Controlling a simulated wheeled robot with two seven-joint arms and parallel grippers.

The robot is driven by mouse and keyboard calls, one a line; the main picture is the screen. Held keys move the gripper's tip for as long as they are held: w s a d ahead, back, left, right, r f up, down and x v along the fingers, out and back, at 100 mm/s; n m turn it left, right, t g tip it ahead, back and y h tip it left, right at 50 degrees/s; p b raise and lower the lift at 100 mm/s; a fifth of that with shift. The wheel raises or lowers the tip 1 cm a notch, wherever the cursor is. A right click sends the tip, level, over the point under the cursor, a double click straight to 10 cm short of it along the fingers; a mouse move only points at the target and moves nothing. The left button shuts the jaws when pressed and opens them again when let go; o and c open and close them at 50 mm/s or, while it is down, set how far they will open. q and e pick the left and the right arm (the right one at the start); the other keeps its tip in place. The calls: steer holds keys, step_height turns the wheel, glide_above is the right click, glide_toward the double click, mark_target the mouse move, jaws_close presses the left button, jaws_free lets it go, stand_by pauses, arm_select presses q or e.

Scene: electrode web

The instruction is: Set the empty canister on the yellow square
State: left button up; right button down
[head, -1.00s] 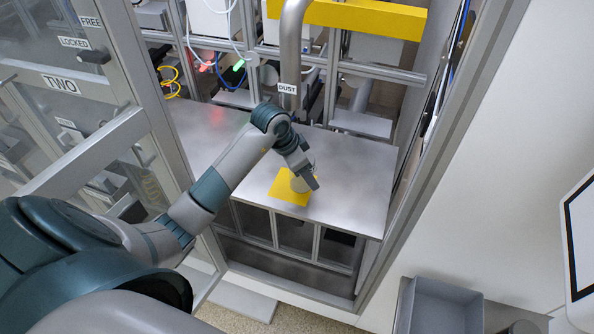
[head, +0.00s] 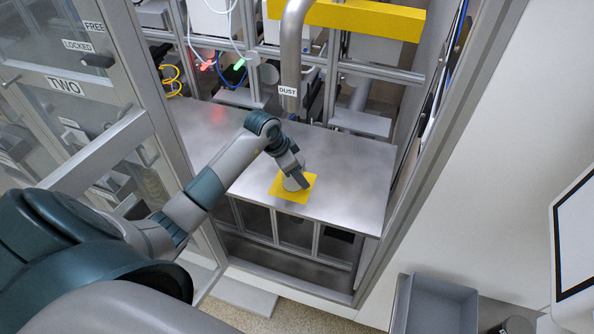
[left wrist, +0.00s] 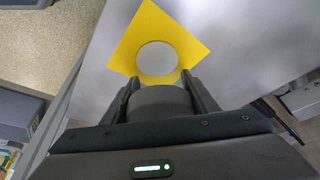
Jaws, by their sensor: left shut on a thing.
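The yellow square (head: 302,196) lies on the metal table inside the open cell, and also shows in the left wrist view (left wrist: 150,22). The pale canister (head: 291,184) is over the middle of the square. In the left wrist view its round light-grey top (left wrist: 157,59) is ringed by yellow on most sides. My left gripper (head: 301,182) is shut on the canister, with its fingers (left wrist: 160,80) on either side of it. The canister's base is mostly hidden, so I cannot tell whether it touches the square. My right gripper is not in view.
The metal table (head: 350,165) is clear around the square. A vertical pipe marked DUST (head: 292,60) stands behind my forearm. The glazed door marked TWO (head: 66,87) is at the left. A grey bin (head: 441,303) sits outside, lower right.

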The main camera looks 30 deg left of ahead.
arm_select(q)
steer(key=shift+f, duration=0.15)
steer(key=o, duration=1.1)
steer(key=shift+v, duration=0.8)
steer(key=b+v, duration=0.2)
steer(key=v, duration=0.7)
steer(key=shift+a, duration=0.1)
steer(key=shift+v, duration=0.8)
